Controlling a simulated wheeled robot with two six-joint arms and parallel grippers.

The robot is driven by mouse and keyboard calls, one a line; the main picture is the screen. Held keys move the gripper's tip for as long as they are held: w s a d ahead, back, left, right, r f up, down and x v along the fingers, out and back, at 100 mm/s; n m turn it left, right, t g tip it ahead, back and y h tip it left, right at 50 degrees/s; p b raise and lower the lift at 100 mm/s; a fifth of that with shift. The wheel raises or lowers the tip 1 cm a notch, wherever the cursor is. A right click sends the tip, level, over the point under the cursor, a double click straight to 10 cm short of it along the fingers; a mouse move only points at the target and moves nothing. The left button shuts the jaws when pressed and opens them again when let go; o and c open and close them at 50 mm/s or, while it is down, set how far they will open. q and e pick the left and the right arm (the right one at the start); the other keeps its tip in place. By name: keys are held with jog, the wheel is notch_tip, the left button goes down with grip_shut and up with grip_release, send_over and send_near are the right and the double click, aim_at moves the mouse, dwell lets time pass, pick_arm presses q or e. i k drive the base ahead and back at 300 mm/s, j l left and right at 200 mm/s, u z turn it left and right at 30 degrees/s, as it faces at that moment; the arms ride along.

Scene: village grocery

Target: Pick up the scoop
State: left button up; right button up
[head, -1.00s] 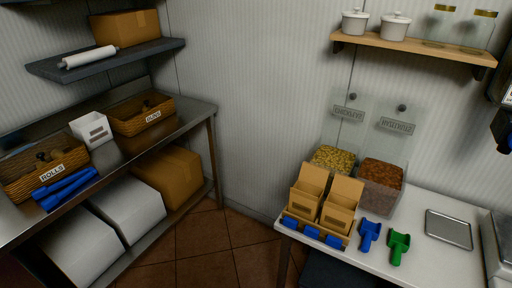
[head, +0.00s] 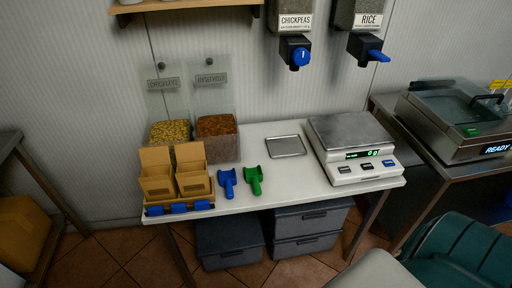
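Two scoops lie on the white table in the head view. The blue scoop (head: 228,182) is on the left, just right of the cardboard boxes. The green scoop (head: 253,180) lies close beside it on the right, apart from it. Both have the scoop end toward the wall side and the handle toward the table's front edge. Neither of my grippers is in view.
Left of the scoops stand two open cardboard boxes (head: 192,180) and clear bins with yellow (head: 169,133) and reddish-brown contents (head: 217,126). A metal tray (head: 285,146) and a scale (head: 352,147) stand right. Dispensers (head: 295,52) hang above. Grey drawers (head: 305,247) are below.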

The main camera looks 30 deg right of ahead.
aim_at(255, 180)
jog(key=z, duration=1.05)
